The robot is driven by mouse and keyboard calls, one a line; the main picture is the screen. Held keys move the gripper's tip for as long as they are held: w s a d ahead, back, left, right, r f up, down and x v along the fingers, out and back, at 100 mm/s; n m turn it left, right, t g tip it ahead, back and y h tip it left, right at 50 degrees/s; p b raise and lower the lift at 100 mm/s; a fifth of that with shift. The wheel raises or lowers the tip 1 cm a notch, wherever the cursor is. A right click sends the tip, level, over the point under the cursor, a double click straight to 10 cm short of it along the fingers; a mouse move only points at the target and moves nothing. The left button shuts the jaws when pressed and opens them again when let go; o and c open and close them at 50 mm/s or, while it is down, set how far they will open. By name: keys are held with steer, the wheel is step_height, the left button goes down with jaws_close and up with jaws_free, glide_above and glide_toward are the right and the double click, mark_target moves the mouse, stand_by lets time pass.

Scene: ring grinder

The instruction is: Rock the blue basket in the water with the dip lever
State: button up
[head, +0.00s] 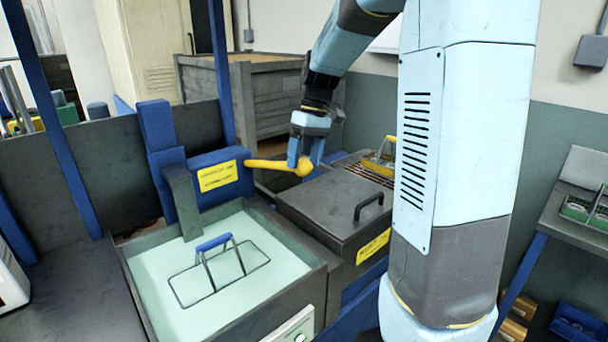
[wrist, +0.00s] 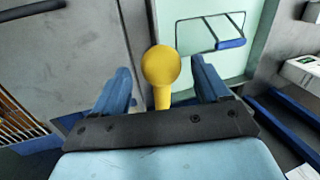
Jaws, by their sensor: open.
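The yellow dip lever (head: 275,166) sticks out to the right from a blue housing and ends in a round knob. My gripper (head: 305,165) is at the knob, with its fingers pointing down. In the wrist view the knob (wrist: 161,66) lies between the two open blue fingers of my gripper (wrist: 163,85), with gaps visible on both sides. The blue-handled basket (head: 216,264) sits in the pale green water of the tank (head: 150,240), its wire rim and handle showing. The basket's blue handle (wrist: 231,43) also shows in the wrist view. Its lower part is hidden under the water.
A dark lidded box (head: 330,205) with a black handle stands right of the tank. Behind it is a grille with a yellow-handled basket (head: 380,162). A grey crate (head: 265,90) stands at the back. A side bench (head: 575,215) holds a green basket at right.

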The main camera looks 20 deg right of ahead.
mark_target(302, 174)
steer(key=shift+x, duration=2.4)
jaws_close()
steer(key=w+r, duration=0.1)
steer(key=r, duration=0.2)
steer(key=w+a+r+g, duration=0.1)
steer(key=w+r, duration=0.1)
steer(key=r, duration=0.1)
steer(key=w+r+g+h, duration=0.1)
steer(key=r, duration=0.3)
steer(key=shift+w+a+m, duration=0.2)
steer(key=shift+a+m, duration=0.05)
steer(key=shift+m, duration=0.05)
steer(key=shift+w+a+r, duration=0.1)
steer(key=shift+w+r, duration=0.1)
steer(key=shift+r, duration=0.3)
